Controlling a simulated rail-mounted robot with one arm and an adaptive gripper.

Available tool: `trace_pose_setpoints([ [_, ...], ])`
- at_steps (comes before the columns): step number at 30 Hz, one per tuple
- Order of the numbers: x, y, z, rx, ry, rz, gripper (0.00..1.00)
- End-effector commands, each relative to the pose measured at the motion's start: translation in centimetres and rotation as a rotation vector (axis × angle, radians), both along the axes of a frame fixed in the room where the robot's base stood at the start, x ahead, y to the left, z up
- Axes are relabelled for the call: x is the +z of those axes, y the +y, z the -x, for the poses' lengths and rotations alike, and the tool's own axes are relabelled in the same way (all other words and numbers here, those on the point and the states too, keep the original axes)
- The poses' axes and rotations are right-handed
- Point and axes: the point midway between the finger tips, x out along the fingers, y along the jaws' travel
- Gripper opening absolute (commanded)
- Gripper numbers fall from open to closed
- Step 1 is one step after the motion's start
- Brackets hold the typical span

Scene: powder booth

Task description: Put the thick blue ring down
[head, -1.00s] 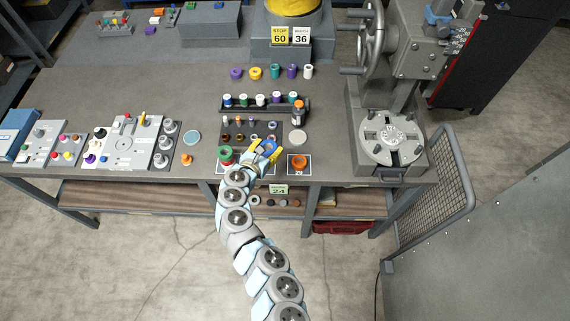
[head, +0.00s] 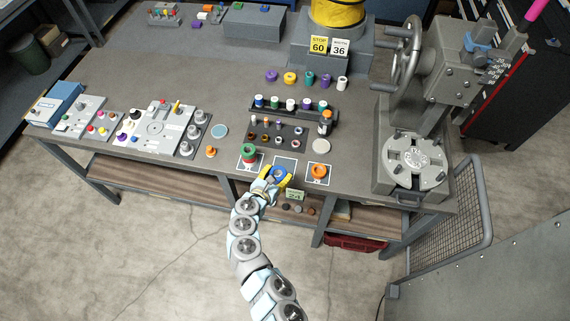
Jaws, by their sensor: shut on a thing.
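My gripper (head: 277,175), with yellow fingers, is shut on the thick blue ring (head: 280,171). The ring is at the middle one of three white-outlined squares (head: 290,161) near the bench's front edge. I cannot tell whether the ring touches the surface or is held just above it. My fingers and wrist hide part of the ring and square.
A green ring piece (head: 249,151) stands on the left square and an orange ring (head: 319,171) on the right one. A machine with a round table (head: 415,160) stands right.

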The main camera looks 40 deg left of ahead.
Motion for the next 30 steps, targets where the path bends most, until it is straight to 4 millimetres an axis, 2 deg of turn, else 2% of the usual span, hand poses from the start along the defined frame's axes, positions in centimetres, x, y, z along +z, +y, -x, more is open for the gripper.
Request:
trace_pose_setpoints([
  [23,-2.7,3.0,-5.1,-0.002,0.000,0.003,0.20],
  [30,-4.6,3.8,-6.3,-0.003,0.000,0.001,0.20],
])
